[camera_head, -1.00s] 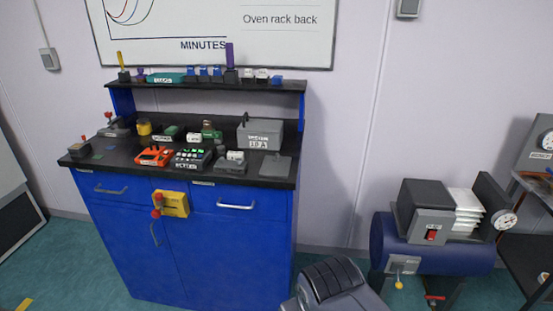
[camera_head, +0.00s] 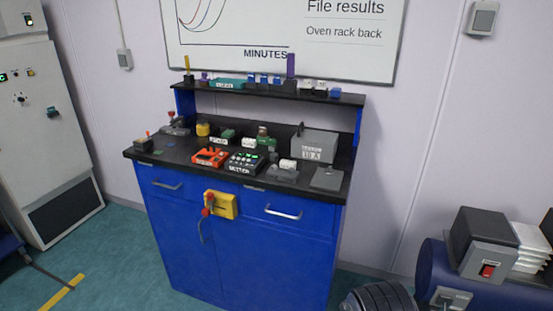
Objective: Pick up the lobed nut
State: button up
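I cannot pick out the lobed nut with certainty at this size. Several small parts stand on the blue bench (camera_head: 262,250) and its shelf. A small purple piece (camera_head: 204,78) sits at the left of the shelf, but its shape is too small to tell. My gripper's fingers are not in view. A dark ribbed part at the bottom right edge seems to be mine.
The black worktop (camera_head: 180,155) also carries an orange device (camera_head: 210,156), a dark keypad box (camera_head: 245,160) and a grey box (camera_head: 314,146). A yellow lock plate (camera_head: 222,205) juts from the front. A blue cylinder machine (camera_head: 500,290) stands right. Open floor (camera_head: 110,255) lies left.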

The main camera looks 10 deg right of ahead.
aim_at(274, 157)
jog(key=i+j, duration=0.15)
jog(key=i, duration=0.4)
jog(key=i+j+z, duration=0.1)
jog(key=i, duration=0.45)
jog(key=i+j, duration=0.25)
jog(key=i, duration=0.25)
